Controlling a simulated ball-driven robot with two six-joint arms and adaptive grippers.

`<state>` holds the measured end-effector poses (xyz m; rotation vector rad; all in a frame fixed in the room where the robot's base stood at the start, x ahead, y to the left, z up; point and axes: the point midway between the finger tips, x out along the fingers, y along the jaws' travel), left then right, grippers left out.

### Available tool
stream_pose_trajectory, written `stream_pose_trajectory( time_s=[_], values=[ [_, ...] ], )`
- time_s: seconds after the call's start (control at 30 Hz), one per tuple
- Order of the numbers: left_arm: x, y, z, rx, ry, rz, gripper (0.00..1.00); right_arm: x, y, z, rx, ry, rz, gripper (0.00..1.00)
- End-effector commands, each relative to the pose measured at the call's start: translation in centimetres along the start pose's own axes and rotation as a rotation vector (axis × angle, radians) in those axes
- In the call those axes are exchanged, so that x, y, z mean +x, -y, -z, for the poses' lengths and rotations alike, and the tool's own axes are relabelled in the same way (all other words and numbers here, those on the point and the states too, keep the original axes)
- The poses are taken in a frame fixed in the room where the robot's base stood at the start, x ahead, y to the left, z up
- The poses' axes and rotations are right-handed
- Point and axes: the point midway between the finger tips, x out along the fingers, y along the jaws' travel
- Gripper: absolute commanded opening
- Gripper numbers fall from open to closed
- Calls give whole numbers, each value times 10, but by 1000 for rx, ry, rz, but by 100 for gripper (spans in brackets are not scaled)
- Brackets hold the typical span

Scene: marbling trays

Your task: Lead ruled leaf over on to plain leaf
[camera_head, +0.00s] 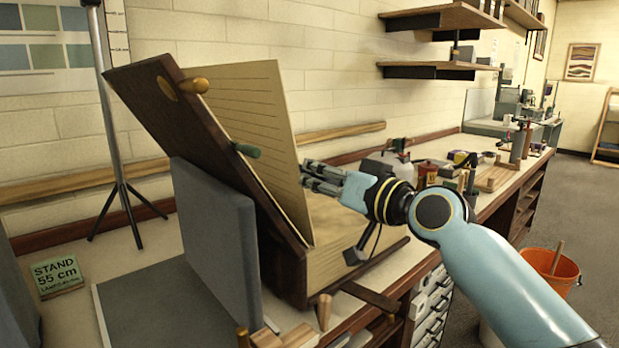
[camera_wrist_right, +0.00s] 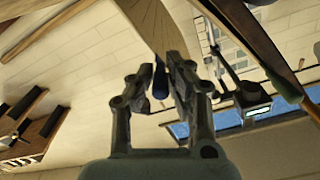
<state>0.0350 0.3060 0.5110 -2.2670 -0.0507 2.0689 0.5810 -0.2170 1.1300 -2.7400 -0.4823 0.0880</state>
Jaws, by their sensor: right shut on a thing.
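The ruled leaf (camera_head: 255,110) stands steeply tilted, its cream lined face turned to the right beside a dark wooden board (camera_head: 185,125). A plain tan surface (camera_head: 335,225), apparently the plain leaf, lies low to its right, partly hidden by my arm. My right gripper (camera_head: 306,178) is at the ruled leaf's right edge. In the right wrist view the fingers (camera_wrist_right: 160,75) are closed about a small dark blue peg (camera_wrist_right: 160,84), with a tan panel (camera_wrist_right: 155,25) just beyond. How the peg joins the leaf is hidden. My left gripper is out of view.
A grey upright panel (camera_head: 218,230) stands in front of the wooden board. A green knob (camera_head: 247,150) and an orange knob (camera_head: 194,86) stick out from the board. A tripod stand (camera_head: 122,188) is at the left. Bottles and tools crowd the bench behind my right arm.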

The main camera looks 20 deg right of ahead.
Motion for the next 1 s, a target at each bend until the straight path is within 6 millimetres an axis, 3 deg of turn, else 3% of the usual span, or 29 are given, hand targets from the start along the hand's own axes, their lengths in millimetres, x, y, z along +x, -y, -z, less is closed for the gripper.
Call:
stream_pose_trajectory(
  time_s=[0.33,0.37,0.53,1.0],
  values=[
    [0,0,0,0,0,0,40,0,-2,0,8,2,-1,0],
    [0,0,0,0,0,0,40,0,-2,0,8,2,-1,16],
    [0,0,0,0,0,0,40,0,-2,0,8,1,-1,38],
    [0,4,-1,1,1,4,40,-1,-1,1,8,0,0,38]
  ],
)
